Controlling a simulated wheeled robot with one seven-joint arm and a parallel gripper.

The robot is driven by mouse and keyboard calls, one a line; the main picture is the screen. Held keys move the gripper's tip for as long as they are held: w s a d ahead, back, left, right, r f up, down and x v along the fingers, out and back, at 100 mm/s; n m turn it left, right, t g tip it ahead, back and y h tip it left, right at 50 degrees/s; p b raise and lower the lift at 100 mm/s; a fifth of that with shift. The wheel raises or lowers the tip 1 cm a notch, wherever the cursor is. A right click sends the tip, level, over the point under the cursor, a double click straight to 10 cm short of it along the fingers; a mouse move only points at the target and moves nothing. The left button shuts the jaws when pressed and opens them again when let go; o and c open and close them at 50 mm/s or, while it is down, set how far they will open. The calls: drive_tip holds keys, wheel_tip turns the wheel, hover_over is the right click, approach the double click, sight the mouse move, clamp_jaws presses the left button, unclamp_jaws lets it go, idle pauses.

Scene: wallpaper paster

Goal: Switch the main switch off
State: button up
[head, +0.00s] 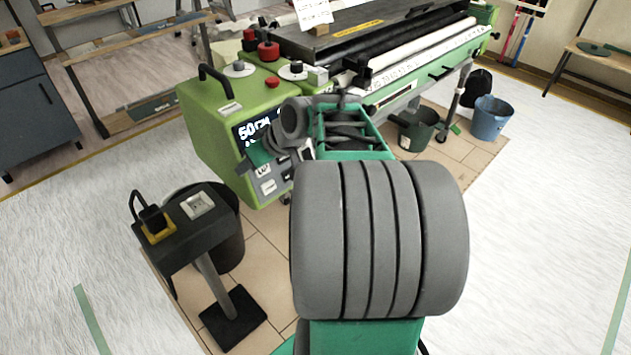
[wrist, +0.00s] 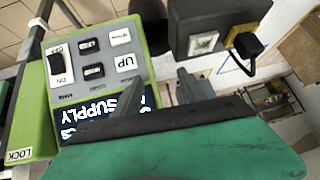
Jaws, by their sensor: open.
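The main switch (wrist: 60,68) is a black rocker on a white plate with ON and OFF marks, at the left of the wrist view. It sits on the control panel (wrist: 108,84) of the green machine (head: 213,125). I cannot tell which side of the rocker is pressed. My gripper (wrist: 177,88) is open, with its two grey fingers apart and nothing between them. It is in front of the panel, and the switch lies to the left of the fingers in the wrist view. In the head view my arm hides part of the panel, and I cannot make out the main switch.
Beside it on the panel are smaller black and white switches (wrist: 93,72) and a lit display (wrist: 110,108). A black stand (head: 215,220) with a socket and plug is left of my arm. A dark bin (head: 225,245) stands behind it. Buckets (head: 489,118) stand at right.

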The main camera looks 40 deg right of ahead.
drive_tip(key=d+f+t+b, duration=0.4)
drive_tip(key=d+f+b, duration=0.35)
drive_tip(key=d, duration=0.65)
drive_tip(key=t+h+b, duration=0.1)
drive_tip(key=t+b, duration=0.1)
approach(307, 151)
drive_tip(key=shift+m, duration=0.3)
drive_tip(key=b+x, duration=0.1)
drive_tip(key=x, duration=0.6)
drive_tip(key=shift+w+f, duration=0.15)
drive_tip(key=shift+w, duration=0.15)
drive_tip(key=shift+c, duration=0.2)
clamp_jaws()
